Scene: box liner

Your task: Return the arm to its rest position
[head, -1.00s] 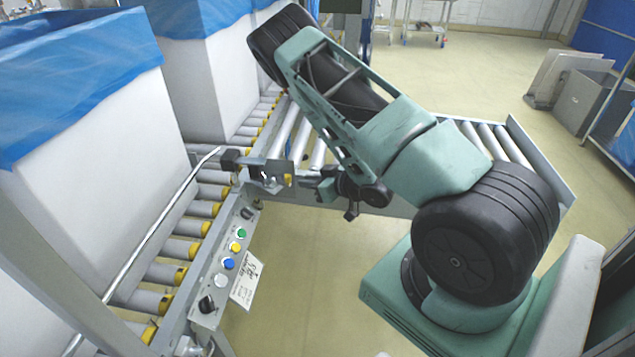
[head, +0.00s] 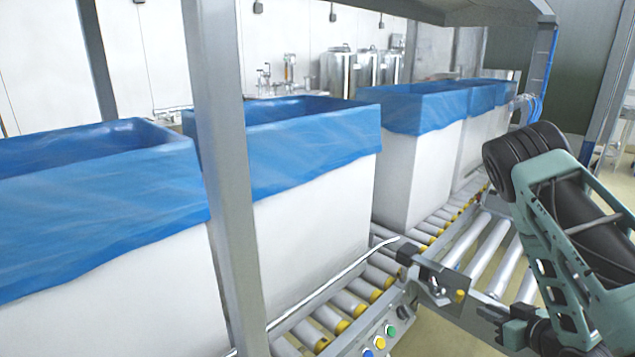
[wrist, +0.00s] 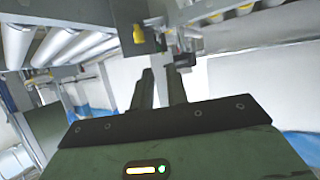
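My arm is folded at the right of the head view, its green and black links raised beside the roller conveyor (head: 480,255). Dark parts at the end of my arm show low at the right of that view, but the fingers cannot be made out there. In the wrist view, the two dark fingers of my gripper (wrist: 160,88) stand a little apart, with a narrow gap between them. I see nothing held in the gap. The conveyor's rollers (wrist: 70,42) and metal frame lie beyond the fingers.
White boxes with blue liners, such as the near one (head: 315,220) and a farther one (head: 415,170), stand on the conveyor line. A grey post (head: 228,170) rises in front. A control panel with coloured buttons (head: 380,342) and a bracket (head: 440,280) sit at the conveyor edge.

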